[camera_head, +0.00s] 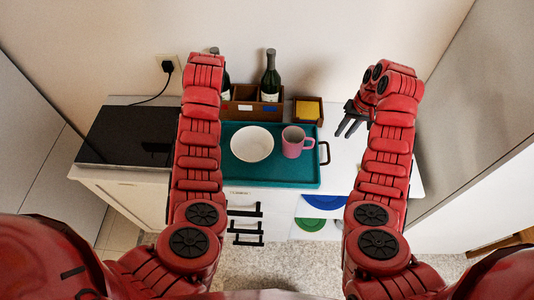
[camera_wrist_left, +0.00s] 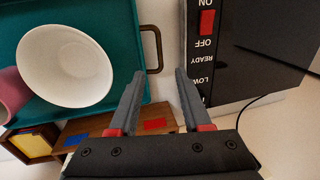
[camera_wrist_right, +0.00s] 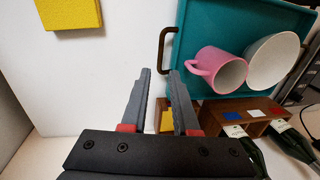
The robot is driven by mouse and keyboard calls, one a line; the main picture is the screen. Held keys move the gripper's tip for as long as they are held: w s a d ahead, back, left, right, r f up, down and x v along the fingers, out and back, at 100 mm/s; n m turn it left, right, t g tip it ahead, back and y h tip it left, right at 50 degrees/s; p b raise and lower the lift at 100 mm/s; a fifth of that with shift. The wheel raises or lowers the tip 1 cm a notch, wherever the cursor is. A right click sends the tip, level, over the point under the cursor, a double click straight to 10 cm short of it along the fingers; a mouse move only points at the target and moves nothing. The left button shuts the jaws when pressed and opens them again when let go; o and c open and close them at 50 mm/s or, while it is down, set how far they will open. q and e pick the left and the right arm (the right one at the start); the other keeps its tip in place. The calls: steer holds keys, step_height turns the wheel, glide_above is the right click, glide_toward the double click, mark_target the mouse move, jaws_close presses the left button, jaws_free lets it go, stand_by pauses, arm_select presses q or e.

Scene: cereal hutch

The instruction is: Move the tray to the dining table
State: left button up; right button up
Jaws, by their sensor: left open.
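The teal tray (camera_head: 270,183) lies on the white counter with a white bowl (camera_head: 252,144) and a pink mug (camera_head: 296,141) on it. Its right handle (camera_head: 324,153) is bare. Its other handle (camera_wrist_left: 155,50) shows in the left wrist view, but my left arm hides it in the head view. My left gripper (camera_wrist_left: 161,73) is open and empty, beside that handle; the head view hides its fingers. My right gripper (camera_head: 343,130) is open and empty, right of the tray; in the right wrist view its fingers (camera_wrist_right: 159,72) are near the right handle (camera_wrist_right: 166,48) without holding it.
A black appliance (camera_head: 128,135) stands left of the tray. Behind the tray are a wooden box (camera_head: 252,106), a green bottle (camera_head: 270,78) and a small box with a yellow item (camera_head: 308,110). A yellow block (camera_wrist_right: 70,14) lies on the right. Blue (camera_head: 325,201) and green plates (camera_head: 310,224) sit below.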

mark_target(329, 152)
arm_select(q)
steer(key=a+f, duration=0.1)
steer(key=f, duration=0.7)
steer(key=a+f, duration=0.1)
steer(key=f, duration=0.4)
steer(key=shift+a, duration=0.3)
arm_select(e)
steer(key=a+f, duration=0.1)
steer(key=f, duration=0.7)
steer(key=a+f, duration=0.1)
steer(key=f, duration=0.4)
steer(key=shift+a, duration=0.3)
arm_select(q)
steer(key=c, duration=0.4)
arm_select(e)
steer(key=c, duration=0.4)
arm_select(q)
jaws_close()
arm_select(e)
jaws_close()
steer(key=shift+r, duration=0.1)
